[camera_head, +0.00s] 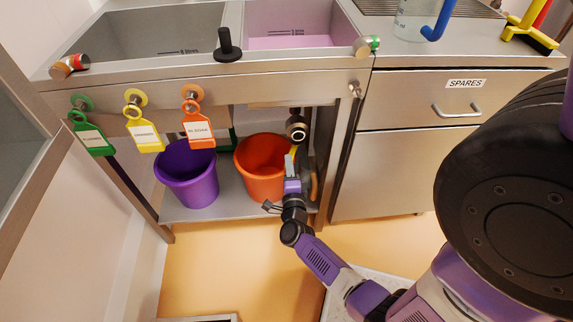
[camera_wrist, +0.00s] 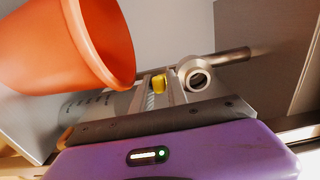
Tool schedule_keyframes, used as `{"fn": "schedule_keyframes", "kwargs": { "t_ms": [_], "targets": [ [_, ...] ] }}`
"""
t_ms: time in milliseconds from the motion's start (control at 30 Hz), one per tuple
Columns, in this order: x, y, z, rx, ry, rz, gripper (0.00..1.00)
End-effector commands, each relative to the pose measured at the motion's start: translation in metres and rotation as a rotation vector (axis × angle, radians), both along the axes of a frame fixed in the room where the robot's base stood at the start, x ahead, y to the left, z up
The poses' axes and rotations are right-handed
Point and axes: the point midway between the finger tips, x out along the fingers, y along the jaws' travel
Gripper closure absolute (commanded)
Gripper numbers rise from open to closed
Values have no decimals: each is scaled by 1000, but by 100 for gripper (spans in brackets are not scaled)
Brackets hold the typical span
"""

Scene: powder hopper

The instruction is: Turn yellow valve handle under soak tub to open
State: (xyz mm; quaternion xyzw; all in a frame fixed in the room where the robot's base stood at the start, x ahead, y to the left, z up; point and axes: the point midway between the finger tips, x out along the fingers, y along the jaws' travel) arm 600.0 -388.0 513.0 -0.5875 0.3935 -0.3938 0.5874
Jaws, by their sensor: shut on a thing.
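The yellow valve handle (camera_head: 293,150) is under the right tub (camera_head: 290,43), which holds pink liquid. In the wrist view the yellow handle (camera_wrist: 158,83) shows as a small piece between my fingers, beside the round metal pipe end (camera_wrist: 199,79). My gripper (camera_head: 291,164) reaches in below the sink and is shut on the handle. My fingers hide most of the handle, so its exact angle cannot be told. The pipe end (camera_head: 296,127) opens just above the gripper in the head view.
An orange bucket (camera_head: 258,168) stands close to the left of my gripper on the lower shelf (camera_head: 225,207). A purple bucket (camera_head: 186,175) is farther left. Green, yellow and orange tags hang in front. The floor ahead is clear.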

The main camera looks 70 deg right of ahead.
Motion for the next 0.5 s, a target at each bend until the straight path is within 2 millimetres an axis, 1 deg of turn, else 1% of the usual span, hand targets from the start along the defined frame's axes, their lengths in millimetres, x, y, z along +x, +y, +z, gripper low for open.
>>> {"fn": "schedule_keyframes", "kwargs": {
  "t_ms": [167,400,500],
  "targets": [
    [-5,-1,-3,4,2,-3,100],
    [-24,-3,-3,3,2,-4,100],
    [-28,-4,-2,2,2,-4,100]
  ]
}}
